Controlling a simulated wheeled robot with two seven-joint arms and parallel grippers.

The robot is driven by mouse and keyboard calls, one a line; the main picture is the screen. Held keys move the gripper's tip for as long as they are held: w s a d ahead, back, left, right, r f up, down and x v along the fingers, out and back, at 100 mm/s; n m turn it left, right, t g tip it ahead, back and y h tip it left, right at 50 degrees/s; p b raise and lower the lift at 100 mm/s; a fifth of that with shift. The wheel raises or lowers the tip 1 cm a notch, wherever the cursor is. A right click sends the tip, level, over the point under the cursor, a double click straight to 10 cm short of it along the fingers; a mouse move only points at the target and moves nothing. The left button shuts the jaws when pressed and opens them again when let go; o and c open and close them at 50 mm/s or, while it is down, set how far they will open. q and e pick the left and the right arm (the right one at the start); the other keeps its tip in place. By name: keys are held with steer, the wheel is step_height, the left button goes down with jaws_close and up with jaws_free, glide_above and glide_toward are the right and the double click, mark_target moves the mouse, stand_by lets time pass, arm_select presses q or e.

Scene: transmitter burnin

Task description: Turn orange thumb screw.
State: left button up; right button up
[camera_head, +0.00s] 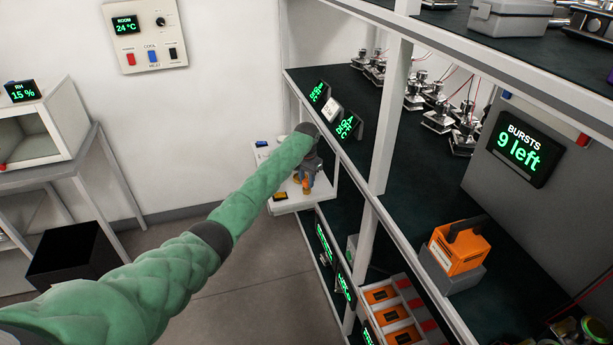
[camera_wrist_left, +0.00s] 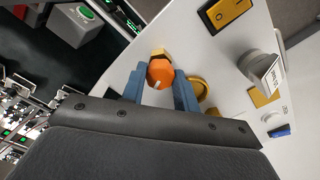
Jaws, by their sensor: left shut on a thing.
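The orange thumb screw (camera_wrist_left: 160,73) shows in the left wrist view as a faceted orange knob with a pale mark on it. A brass-coloured part (camera_wrist_left: 158,53) is just beyond it. My left gripper (camera_wrist_left: 159,78) is shut on the orange thumb screw, with one blue-grey finger on each side of it. In the head view my left gripper (camera_head: 306,177) is at the small white shelf (camera_head: 288,205), where it and the wrist hide most of the screw. My right gripper is in neither view.
The white shelf also holds a black-and-yellow switch (camera_wrist_left: 228,11), a round yellow part (camera_wrist_left: 198,87), a grey cylinder with a white label (camera_wrist_left: 258,66) and a blue item (camera_wrist_left: 279,131). A tall rack (camera_head: 385,120) with several displays stands close on the right. An orange box (camera_head: 459,248) sits on it.

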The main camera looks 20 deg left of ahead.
arm_select(q)
steer(key=n+p, duration=0.2)
steer(key=n, duration=0.1)
steer(key=n+p, duration=0.2)
steer(key=n, duration=0.2)
steer(key=shift+d+r, duration=0.1)
steer(key=shift+r, duration=0.1)
steer(key=shift+n+p, duration=0.5)
steer(key=shift+n, duration=0.5)
steer(key=shift+w+n+p, duration=0.1)
steer(key=shift+n+p, duration=0.55)
steer(key=shift+n, duration=1.05)
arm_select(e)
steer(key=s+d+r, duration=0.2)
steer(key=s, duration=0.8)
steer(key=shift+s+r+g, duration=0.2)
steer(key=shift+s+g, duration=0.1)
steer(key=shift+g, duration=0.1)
arm_select(q)
steer(key=o, duration=0.8)
steer(key=shift+o, duration=0.9)
steer(key=shift+f, duration=0.15)
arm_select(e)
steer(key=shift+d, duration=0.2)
